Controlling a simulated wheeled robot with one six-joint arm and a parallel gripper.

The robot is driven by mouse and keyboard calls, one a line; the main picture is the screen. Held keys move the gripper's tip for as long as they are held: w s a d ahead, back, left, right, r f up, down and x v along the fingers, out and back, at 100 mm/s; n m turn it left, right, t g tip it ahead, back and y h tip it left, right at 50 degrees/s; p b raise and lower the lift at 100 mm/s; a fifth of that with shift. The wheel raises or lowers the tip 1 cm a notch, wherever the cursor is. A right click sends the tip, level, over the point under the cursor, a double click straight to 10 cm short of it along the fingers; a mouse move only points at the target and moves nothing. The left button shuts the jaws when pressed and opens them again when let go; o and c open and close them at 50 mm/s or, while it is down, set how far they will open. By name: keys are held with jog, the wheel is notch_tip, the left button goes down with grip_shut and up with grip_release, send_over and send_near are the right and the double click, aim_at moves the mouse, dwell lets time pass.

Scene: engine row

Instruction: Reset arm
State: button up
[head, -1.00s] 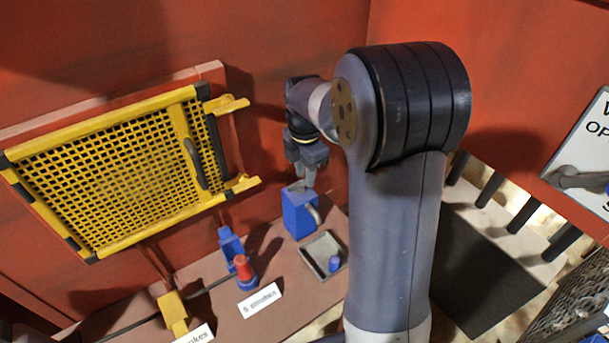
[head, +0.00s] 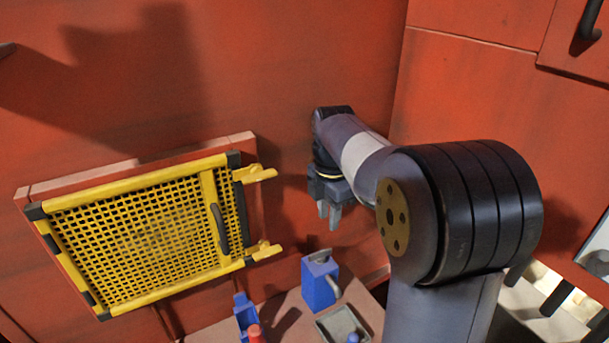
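My gripper (head: 329,214) hangs from my arm at the middle of the head view, its grey fingers pointing down. The two fingertips show a little apart, with nothing between them. It is in the air in front of the red wall, above the blue can (head: 320,284) and clear of it. The blue can has a grey top and a grey handle, and stands upright on the ledge below. My large upper arm joint covers part of the view at the right.
A yellow mesh guard (head: 143,240) with a dark handle is on the red wall at the left. On the ledge are a grey tray (head: 343,325) with a small blue piece, a blue holder (head: 245,316) and a red-topped object (head: 254,334). A dark handle (head: 590,20) is at the upper right.

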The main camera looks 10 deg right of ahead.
aim_at(320, 256)
notch_tip(320, 256, down, 11)
jog(key=shift+r+p, duration=0.1)
jog(key=shift+p, duration=0.25)
dwell(0.3)
notch_tip(320, 256, up, 11)
notch_tip(320, 256, down, 11)
jog(key=shift+w+m, duration=0.1)
jog(key=shift+m, duration=0.3)
jog(key=m, duration=0.2)
jog(key=s+m, duration=0.1)
jog(key=m, duration=0.2)
